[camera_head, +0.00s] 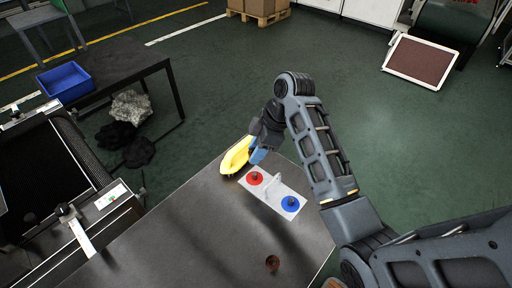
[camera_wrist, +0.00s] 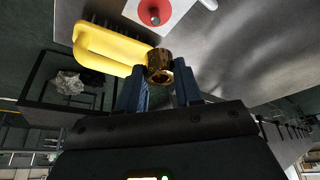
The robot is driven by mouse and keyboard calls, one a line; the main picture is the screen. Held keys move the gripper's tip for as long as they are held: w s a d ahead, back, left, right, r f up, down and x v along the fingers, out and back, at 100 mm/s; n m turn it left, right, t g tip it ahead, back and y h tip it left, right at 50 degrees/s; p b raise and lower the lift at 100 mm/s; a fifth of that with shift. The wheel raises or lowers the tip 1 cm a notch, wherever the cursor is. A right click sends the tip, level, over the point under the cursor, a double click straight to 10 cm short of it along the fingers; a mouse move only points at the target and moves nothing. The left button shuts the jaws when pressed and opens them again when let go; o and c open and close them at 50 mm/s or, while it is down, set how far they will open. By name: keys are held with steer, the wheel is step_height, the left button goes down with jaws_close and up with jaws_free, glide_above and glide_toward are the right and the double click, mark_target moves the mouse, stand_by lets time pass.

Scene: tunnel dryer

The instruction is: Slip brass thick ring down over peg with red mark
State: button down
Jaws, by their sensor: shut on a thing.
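My gripper (camera_wrist: 161,80) is shut on the brass thick ring (camera_wrist: 159,66), which sits between its two blue fingertips. In the head view my gripper (camera_head: 258,155) is over the table's far edge, beside the white board (camera_head: 271,197); the ring cannot be made out there. The board has a red mark (camera_head: 251,181) with a dark peg (camera_head: 255,176), and a blue mark (camera_head: 290,203) with another peg. In the wrist view the peg with the red mark (camera_wrist: 155,16) stands apart from the ring, with nothing visible around it.
A yellow brush (camera_head: 235,158) lies beside the board, close to my gripper. A small brown round thing (camera_head: 272,263) lies on the grey table (camera_head: 190,220) nearer the front. A small white upright piece stands between the marks. The table's left part is clear.

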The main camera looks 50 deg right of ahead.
steer(key=b, duration=0.3)
glide_above(255, 173)
steer(key=shift+s+d+f, duration=0.1)
steer(key=shift+f, duration=1.3)
steer(key=shift+s+f, duration=0.1)
steer(key=shift+f, duration=1.3)
steer(key=shift+p, duration=1.05)
steer(key=shift+f+b, duration=1)
steer(key=shift+f, duration=0.9)
steer(key=c, duration=0.7)
jaws_free()
steer(key=shift+v, duration=3.95)
